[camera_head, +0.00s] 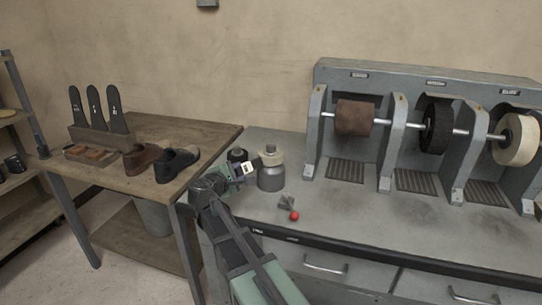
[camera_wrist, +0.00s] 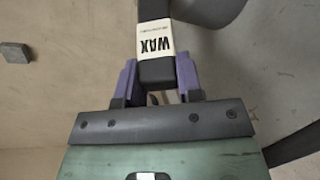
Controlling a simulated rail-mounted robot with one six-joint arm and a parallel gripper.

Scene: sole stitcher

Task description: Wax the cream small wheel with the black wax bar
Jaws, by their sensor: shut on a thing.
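My gripper (camera_wrist: 157,82) is shut on the black wax bar (camera_wrist: 157,70), which has a cream label reading WAX, in the wrist view. In the head view my gripper (camera_head: 243,171) is over the left end of the machine bench, and the bar's cream label shows small at its tip. The cream wheel (camera_head: 515,140) is at the far right of the machine, on the shaft, well apart from my gripper. A black wheel (camera_head: 437,127) and a brown roller (camera_head: 355,117) sit on the same shaft to its left.
A grey metal pot (camera_head: 271,170) stands on the bench just right of my gripper. A lever with a red knob (camera_head: 294,215) is nearer the front. Grey dividers (camera_head: 390,135) separate the wheels. A wooden table (camera_head: 208,134) with shoes is at left.

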